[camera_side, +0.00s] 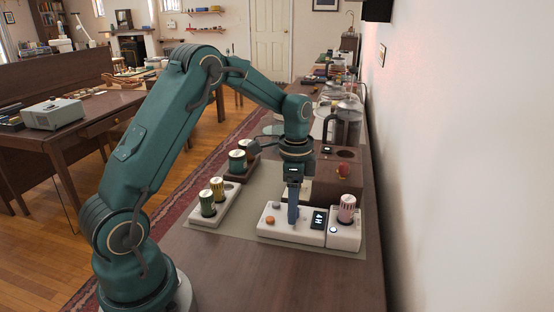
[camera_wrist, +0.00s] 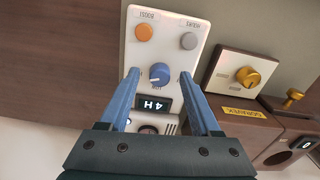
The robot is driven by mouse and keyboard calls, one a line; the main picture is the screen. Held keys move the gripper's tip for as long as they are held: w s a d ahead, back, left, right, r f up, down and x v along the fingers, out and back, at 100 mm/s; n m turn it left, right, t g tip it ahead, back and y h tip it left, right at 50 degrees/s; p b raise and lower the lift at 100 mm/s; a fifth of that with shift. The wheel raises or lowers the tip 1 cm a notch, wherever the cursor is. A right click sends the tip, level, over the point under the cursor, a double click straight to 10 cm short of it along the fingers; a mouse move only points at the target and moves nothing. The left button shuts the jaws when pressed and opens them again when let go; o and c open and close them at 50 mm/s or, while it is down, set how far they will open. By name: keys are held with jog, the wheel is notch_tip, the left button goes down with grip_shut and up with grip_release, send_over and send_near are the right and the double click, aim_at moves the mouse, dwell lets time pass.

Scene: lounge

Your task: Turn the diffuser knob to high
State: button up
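The white diffuser panel (camera_side: 295,232) lies on a mat near the wall, with a pink-capped bottle (camera_side: 346,209) at its right end. In the wrist view, its blue knob (camera_wrist: 160,75) sits between an orange button (camera_wrist: 144,33), a grey button (camera_wrist: 189,40) and a dark display (camera_wrist: 153,104). The display seems to read 4H, upside down. My gripper (camera_side: 293,221) points down over the panel. In the wrist view my gripper (camera_wrist: 159,73) is open, one blue finger each side of the knob, with gaps visible. The knob's pointer direction is hard to read.
A white plate with a gold knob (camera_wrist: 248,76) is beside the panel, near a brass knob (camera_wrist: 292,98) on a brown box. Trays of capped bottles (camera_side: 217,188) stand left of my gripper. A glass pot (camera_side: 347,127) stands behind. The near tabletop is clear.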

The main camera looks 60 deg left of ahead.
aim_at(298, 211)
jog(key=shift+r, duration=2.55)
jog(key=r, duration=0.1)
jog(key=d+r+t, duration=0.1)
jog(key=r, duration=0.1)
jog(key=shift+w+d, duration=0.1)
jog(key=shift+w, duration=0.1)
jog(key=s+d+r+t, duration=0.3)
jog(key=s+d+r, duration=0.3)
jog(key=s+r, duration=0.15)
jog(key=s+d+f+n+t, duration=0.1)
jog(key=s+d+f+n, duration=0.2)
jog(key=s+n, duration=0.5)
jog(key=shift+s+d+f+t, duration=0.2)
jog(key=shift+s+f+t, duration=0.15)
jog(key=shift+s, duration=0.35)
